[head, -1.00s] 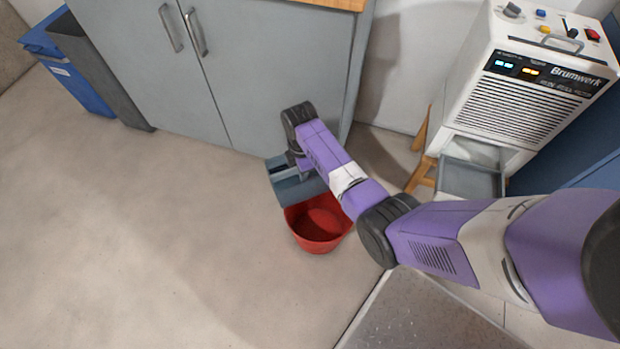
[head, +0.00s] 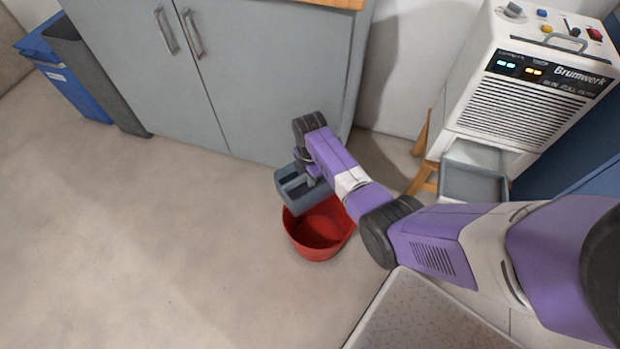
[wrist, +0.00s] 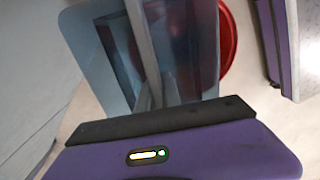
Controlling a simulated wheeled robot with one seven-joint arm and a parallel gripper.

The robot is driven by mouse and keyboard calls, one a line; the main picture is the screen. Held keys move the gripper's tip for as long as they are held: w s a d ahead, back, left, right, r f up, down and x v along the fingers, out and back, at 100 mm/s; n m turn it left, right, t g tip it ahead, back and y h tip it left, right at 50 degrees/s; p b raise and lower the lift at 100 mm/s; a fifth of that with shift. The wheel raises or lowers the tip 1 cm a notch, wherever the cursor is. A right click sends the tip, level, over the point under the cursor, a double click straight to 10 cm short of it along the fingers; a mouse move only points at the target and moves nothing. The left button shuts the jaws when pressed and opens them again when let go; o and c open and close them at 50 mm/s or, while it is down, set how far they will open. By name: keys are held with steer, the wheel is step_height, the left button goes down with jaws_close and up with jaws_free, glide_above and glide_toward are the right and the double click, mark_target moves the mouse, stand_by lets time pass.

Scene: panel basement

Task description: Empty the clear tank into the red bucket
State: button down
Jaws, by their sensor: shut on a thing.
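The clear tank (head: 291,197) is a bluish see-through box with an open top. My gripper (head: 305,168) is shut on it and holds it above the floor, at the far left rim of the red bucket (head: 320,245). The tank overlaps part of the bucket's opening and looks tilted. In the wrist view the tank (wrist: 95,45) fills the upper middle in front of my gripper (wrist: 150,98), and the bucket (wrist: 228,45) shows behind and through its right side. I cannot tell how much water is in the tank or whether any is flowing.
A white Brumwerk machine (head: 530,95) stands at the right, with a grey tray-like part (head: 474,186) low at its front. A wooden stand (head: 420,178) is beside it. Grey cabinets (head: 250,75) are behind the bucket. Bins (head: 75,85) stand at far left. The left floor is clear.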

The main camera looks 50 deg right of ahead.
mark_target(310, 190)
steer(key=shift+f+b, duration=1.95)
steer(key=shift+w+d+r+t+h+p, duration=0.1)
steer(key=shift+w+r+t+h+p, duration=0.3)
steer(key=shift+t, duration=0.5)
steer(key=shift+r+t, duration=0.1)
steer(key=shift+t, duration=0.2)
steer(key=shift+w+r+t+b, duration=0.15)
steer(key=shift+t+b, duration=0.3)
steer(key=shift+t, duration=0.05)
steer(key=shift+d+r+t+h, duration=0.1)
steer(key=shift+t+h, duration=0.2)
steer(key=shift+w+r+t+h+b, duration=0.25)
steer(key=shift+t+b, duration=0.65)
steer(key=shift+b, duration=0.5)
steer(key=shift+s+t+h+b, duration=0.1)
steer(key=shift+t+h+b, duration=0.35)
steer(key=shift+t+b, duration=1.4)
